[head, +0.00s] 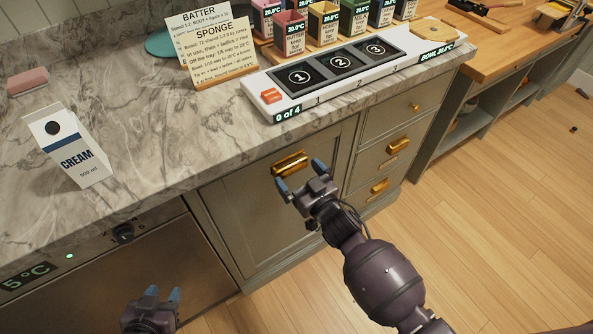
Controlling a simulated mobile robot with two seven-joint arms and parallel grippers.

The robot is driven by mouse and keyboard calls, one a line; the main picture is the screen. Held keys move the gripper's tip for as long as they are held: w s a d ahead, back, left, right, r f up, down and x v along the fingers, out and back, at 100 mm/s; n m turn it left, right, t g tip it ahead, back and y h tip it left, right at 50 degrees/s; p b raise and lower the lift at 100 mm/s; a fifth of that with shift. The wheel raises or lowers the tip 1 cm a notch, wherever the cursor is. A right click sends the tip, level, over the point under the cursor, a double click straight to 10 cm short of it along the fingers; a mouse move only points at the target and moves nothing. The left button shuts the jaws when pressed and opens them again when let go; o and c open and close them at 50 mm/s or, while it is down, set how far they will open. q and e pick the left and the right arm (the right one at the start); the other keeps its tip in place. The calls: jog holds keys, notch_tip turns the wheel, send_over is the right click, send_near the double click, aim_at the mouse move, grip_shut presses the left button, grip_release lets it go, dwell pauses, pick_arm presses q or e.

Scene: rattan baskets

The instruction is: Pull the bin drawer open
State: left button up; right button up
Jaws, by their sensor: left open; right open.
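The grey-green drawer front (250,215) is under the marble counter, flush with the cabinet. It has a single brass handle (290,164) near its top. My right gripper (300,176) is open, with blue-tipped fingers just below and in front of the brass handle; I cannot tell whether it touches the handle. My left gripper (160,297) is open and empty at the bottom edge, in front of the steel appliance.
A cream carton (68,147) stands on the marble counter (150,130) at left. A white numbered tray (330,75) lies near the counter edge above the drawer. Smaller drawers (385,150) are at right.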

pick_arm(q)
jog(key=shift+w+d+r, duration=0.1)
jog(key=shift+w, duration=0.2)
pick_arm(e)
jog(key=shift+x, duration=0.75)
pick_arm(q)
jog(key=shift+s, duration=0.15)
